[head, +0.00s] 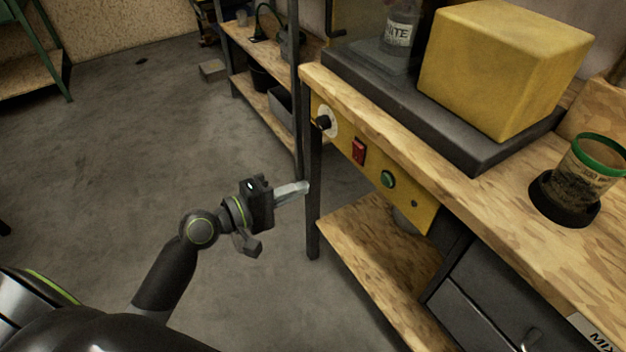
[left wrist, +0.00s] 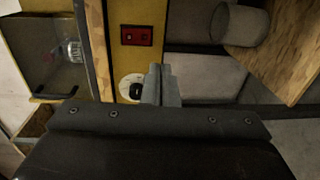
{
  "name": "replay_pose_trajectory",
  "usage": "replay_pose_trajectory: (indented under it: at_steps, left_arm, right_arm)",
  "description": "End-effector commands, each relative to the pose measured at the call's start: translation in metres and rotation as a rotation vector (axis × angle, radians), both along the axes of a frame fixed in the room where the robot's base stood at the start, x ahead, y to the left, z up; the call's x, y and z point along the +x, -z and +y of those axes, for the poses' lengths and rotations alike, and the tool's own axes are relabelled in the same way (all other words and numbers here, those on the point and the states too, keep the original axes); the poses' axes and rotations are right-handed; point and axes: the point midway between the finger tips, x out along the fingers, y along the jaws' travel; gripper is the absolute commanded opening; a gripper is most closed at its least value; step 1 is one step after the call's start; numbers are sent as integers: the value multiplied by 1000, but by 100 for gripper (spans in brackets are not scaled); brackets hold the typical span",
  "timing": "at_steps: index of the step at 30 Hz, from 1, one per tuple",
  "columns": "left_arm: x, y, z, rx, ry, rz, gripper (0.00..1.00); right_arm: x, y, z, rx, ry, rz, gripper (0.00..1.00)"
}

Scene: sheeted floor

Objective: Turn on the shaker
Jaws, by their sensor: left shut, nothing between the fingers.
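A yellow control panel (head: 375,175) runs along the workbench front. It carries a black knob on a white disc (head: 323,122), a red rocker switch (head: 359,151) and a green round button (head: 388,179). In the left wrist view the red switch (left wrist: 137,35) is beyond the fingertips, and the black knob (left wrist: 136,90) is just left of them. My left gripper (head: 304,187) is shut and empty, by the bench's front leg and below the knob in the head view; its fingers also show in the left wrist view (left wrist: 160,84). No contact with the panel is visible.
A yellow block (head: 505,65) sits on a dark platform (head: 430,112) on the bench, near a labelled bottle (head: 400,28). A green-rimmed cup (head: 585,170) stands in a dark holder at right. A lower shelf (head: 375,245) juts out below.

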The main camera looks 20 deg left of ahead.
Motion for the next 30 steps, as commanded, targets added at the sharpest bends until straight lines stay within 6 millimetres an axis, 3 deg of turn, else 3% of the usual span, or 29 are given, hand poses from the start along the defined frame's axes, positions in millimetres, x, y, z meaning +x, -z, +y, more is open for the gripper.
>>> replay_pose_trajectory:
  at_steps: [8, 25, 28, 30]
  left_arm:
    - [-18, 3, 14, 0, 0, -1, 0]
    - [-19, 3, 15, 1, -1, -1, 0]
    - [-17, 17, 19, 36, -18, 13, 0]
    - [-16, 42, 27, 103, -46, 36, 0]
  right_arm:
    - [-3, -7, 4, 9, 10, 10, 36]
    - [-1, -8, 7, 15, 11, 7, 36]
    - [-1, -8, 6, 12, 10, 7, 36]
    - [-1, -8, 6, 12, 10, 8, 36]
